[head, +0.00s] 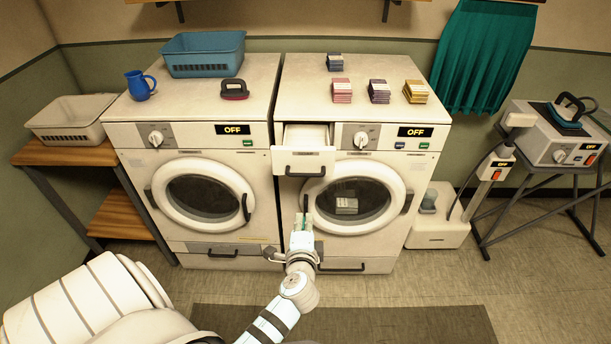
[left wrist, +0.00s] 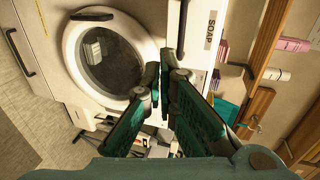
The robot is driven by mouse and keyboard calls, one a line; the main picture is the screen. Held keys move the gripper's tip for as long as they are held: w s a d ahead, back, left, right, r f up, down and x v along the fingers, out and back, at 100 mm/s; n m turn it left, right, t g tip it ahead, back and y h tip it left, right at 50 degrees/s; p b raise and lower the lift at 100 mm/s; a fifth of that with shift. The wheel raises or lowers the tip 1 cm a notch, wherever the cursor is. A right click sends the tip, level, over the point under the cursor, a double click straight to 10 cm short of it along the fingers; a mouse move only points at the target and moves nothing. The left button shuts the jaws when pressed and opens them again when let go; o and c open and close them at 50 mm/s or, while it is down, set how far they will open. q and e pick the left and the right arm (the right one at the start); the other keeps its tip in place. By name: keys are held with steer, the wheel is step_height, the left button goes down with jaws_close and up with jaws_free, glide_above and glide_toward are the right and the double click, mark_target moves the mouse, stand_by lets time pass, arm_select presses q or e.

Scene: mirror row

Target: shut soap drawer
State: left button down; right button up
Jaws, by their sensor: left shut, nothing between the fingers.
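The soap drawer (head: 303,160) sticks out from the upper left of the right washing machine (head: 400,132), with its open top showing. In the left wrist view the drawer's white front (left wrist: 200,50) shows with a SOAP label and a dark handle. My left gripper (head: 303,212) is shut and empty, below the drawer and in front of the machine's round door. In the left wrist view its fingertips (left wrist: 159,72) are together, beside the drawer front; I cannot tell whether they touch it. My right gripper is in neither view.
The machine's round door (head: 378,200) is closed, with a pale item behind its glass. The left washing machine (head: 190,132) stands beside it. Several coloured stacks, a blue basket (head: 205,66) and a blue mug (head: 140,86) sit on top. A dark mat (head: 400,325) lies on the floor.

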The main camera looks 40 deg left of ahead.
arm_select(q)
step_height(320, 180, up, 4)
steer(key=y, duration=0.1)
glide_toward(306, 175)
steer(key=b+x, duration=0.1)
steer(key=x, duration=0.5)
steer(key=shift+w+a+b, duration=0.15)
steer(key=shift+a+b, duration=0.15)
steer(key=shift+w+a, duration=0.1)
steer(key=shift+w, duration=0.1)
steer(key=shift+f, duration=0.1)
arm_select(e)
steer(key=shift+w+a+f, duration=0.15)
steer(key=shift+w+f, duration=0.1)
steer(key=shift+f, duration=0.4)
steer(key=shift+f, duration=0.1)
